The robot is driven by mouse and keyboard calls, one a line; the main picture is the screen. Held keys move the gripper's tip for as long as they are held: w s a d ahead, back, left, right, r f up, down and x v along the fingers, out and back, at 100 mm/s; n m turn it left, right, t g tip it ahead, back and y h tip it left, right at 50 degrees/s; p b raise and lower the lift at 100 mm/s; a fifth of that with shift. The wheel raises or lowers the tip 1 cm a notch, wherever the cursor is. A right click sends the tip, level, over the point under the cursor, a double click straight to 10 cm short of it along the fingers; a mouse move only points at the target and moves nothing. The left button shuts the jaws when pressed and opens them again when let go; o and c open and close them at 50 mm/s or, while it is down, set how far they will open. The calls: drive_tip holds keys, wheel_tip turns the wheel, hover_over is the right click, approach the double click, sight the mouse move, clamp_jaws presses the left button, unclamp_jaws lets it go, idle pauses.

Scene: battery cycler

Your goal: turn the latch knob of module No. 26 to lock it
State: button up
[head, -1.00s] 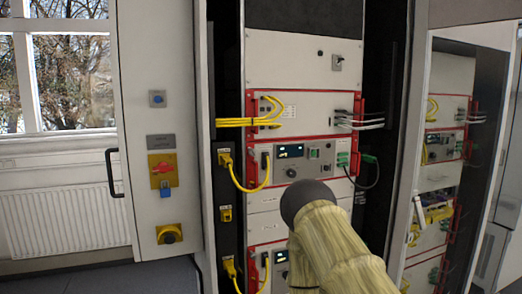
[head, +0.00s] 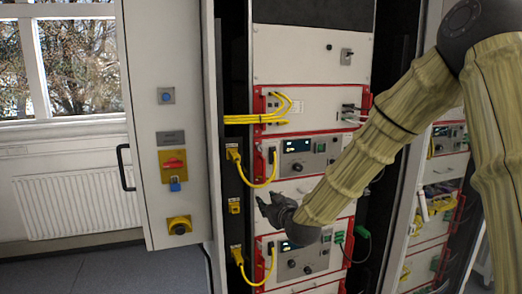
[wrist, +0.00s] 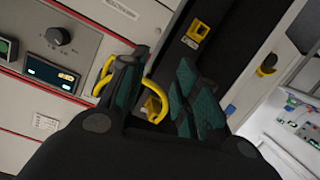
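Two rack modules with displays and dark knobs show in the head view, an upper module (head: 308,157) and a lower module (head: 300,262). I cannot read which is No. 26, and no latch knob can be singled out for sure. My gripper (head: 268,205) is in front of the rack between them, its fingers pointing left. In the wrist view my gripper (wrist: 160,75) is open, with nothing held between its dark green finger pads. A module front with a lit display (wrist: 53,73) and a dark knob (wrist: 59,36) lies to its left there, tilted.
Yellow cables (head: 262,180) loop at the rack's left side, and a yellow cable (wrist: 153,100) passes behind my fingers in the wrist view. A grey cabinet door (head: 150,90) with a handle stands open at left. A green connector (head: 361,232) hangs at right.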

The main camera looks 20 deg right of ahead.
sight(261, 148)
wheel_tip(261, 148, up, 14)
drive_tip(key=w+d+t+p, duration=0.1)
drive_tip(key=w+d+t, duration=0.1)
drive_tip(key=w+p, duration=0.1)
drive_tip(key=w, duration=0.2)
drive_tip(key=w+p, duration=0.3)
drive_tip(key=w, duration=0.2)
drive_tip(key=shift+w+a+r+p, duration=0.2)
drive_tip(key=shift+w+a+p, duration=0.1)
drive_tip(key=shift+a+p, duration=0.1)
drive_tip(key=shift+w+f+p, duration=0.1)
drive_tip(key=shift+w+p, duration=0.3)
drive_tip(key=shift+w, duration=0.55)
clamp_jaws()
